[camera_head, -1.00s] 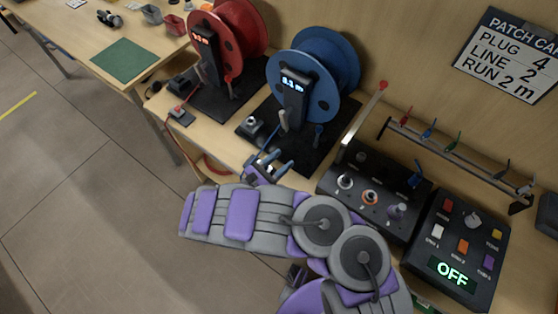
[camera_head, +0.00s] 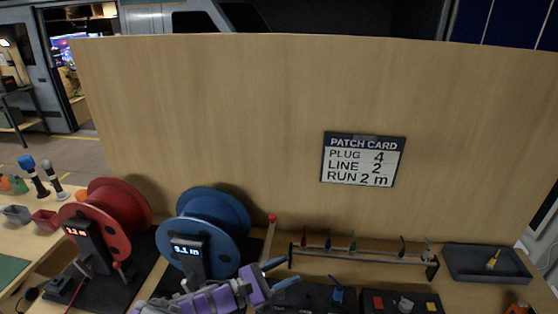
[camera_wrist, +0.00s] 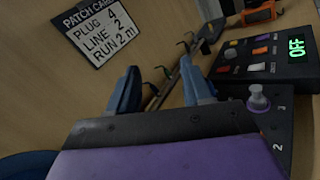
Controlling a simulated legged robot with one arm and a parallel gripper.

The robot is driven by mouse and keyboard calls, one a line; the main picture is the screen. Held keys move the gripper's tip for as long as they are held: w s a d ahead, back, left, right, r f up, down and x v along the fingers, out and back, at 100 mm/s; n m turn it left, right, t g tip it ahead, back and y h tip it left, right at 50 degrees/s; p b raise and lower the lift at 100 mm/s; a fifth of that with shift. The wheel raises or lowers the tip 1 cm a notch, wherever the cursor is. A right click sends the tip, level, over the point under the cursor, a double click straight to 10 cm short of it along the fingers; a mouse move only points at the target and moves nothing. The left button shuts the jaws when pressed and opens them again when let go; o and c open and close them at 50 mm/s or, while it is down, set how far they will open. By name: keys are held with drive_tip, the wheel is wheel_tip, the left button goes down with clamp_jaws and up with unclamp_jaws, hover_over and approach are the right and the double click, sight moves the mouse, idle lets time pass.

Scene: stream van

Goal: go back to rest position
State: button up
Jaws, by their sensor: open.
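My gripper (camera_head: 277,274) is open and empty in the head view, in front of the plug rack and just right of the blue reel (camera_head: 212,230). Its two blue fingers point right. In the wrist view my gripper (camera_wrist: 160,88) shows its fingers apart with nothing between them. My purple and grey arm runs along the bottom of the head view, with its lower part out of frame.
The plug rack (camera_head: 362,259) holds several small plugs. The switch box (camera_wrist: 262,58) reads OFF. A red reel (camera_head: 112,218) stands left. A dark tray (camera_head: 486,264) is at right. The wooden panel (camera_head: 270,100) with the patch card (camera_head: 362,159) rises behind.

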drive_tip(key=s+d+r+m+g+y, duration=0.35)
drive_tip(key=s+d+m+g, duration=0.3)
drive_tip(key=d, duration=0.35)
drive_tip(key=s+d+r+m+g+y, duration=0.2)
drive_tip(key=s+d+r+m+g, duration=0.35)
drive_tip(key=s+d, duration=0.35)
drive_tip(key=s+a+m+t+y, duration=0.1)
drive_tip(key=s+a+m+y, duration=0.2)
drive_tip(key=s+y, duration=0.2)
drive_tip(key=s+a+m+y, duration=0.2)
drive_tip(key=s+m+y, duration=0.2)
drive_tip(key=s, duration=0.7)
drive_tip(key=shift+a+f+t+y, duration=0.4)
drive_tip(key=shift+y, duration=0.65)
